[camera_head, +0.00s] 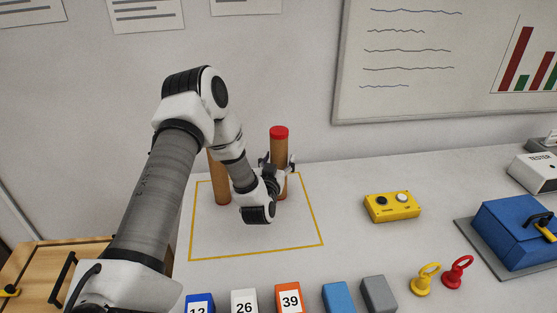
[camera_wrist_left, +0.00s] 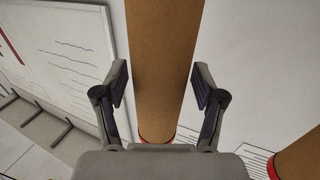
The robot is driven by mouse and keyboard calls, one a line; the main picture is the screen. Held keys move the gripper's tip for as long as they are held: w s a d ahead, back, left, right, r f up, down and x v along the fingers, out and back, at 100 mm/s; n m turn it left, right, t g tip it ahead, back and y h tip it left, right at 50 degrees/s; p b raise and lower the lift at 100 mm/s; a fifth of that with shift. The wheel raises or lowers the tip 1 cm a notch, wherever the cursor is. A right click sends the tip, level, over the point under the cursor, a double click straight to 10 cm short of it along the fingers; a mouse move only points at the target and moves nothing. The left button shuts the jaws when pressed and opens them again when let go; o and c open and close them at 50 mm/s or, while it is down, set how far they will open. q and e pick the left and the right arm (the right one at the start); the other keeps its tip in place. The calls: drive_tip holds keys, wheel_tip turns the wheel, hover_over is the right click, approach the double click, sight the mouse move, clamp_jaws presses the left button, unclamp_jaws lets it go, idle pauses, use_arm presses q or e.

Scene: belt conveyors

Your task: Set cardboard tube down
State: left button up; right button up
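A brown cardboard tube with a red cap (camera_head: 279,135) stands upright inside the yellow outline (camera_head: 256,254) on the table, near its back right corner. The same tube (camera_wrist_left: 163,60) runs between my left fingers in the left wrist view. My left gripper (camera_head: 277,163) is around the tube's upper part, with its fingers spread on either side. In the left wrist view, narrow gaps show between the finger pads (camera_wrist_left: 160,85) and the tube. A second brown tube (camera_head: 219,180) stands to the left, its top hidden by my arm. My right gripper is not in view.
A yellow button box (camera_head: 392,207) stands right of the outline. Numbered and plain blocks (camera_head: 289,297) line the front. Yellow (camera_head: 425,279) and red (camera_head: 458,272) ring pieces and a blue box (camera_head: 515,232) are at right. The outline's front area is clear.

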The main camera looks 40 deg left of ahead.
use_arm(q)
drive_tip(key=shift+r, duration=0.2)
drive_tip(key=shift+s+d+f, duration=0.15)
drive_tip(key=shift+s+d, duration=0.05)
drive_tip(key=shift+s, duration=0.1)
drive_tip(key=b+v, duration=0.2)
drive_tip(key=v, duration=0.9)
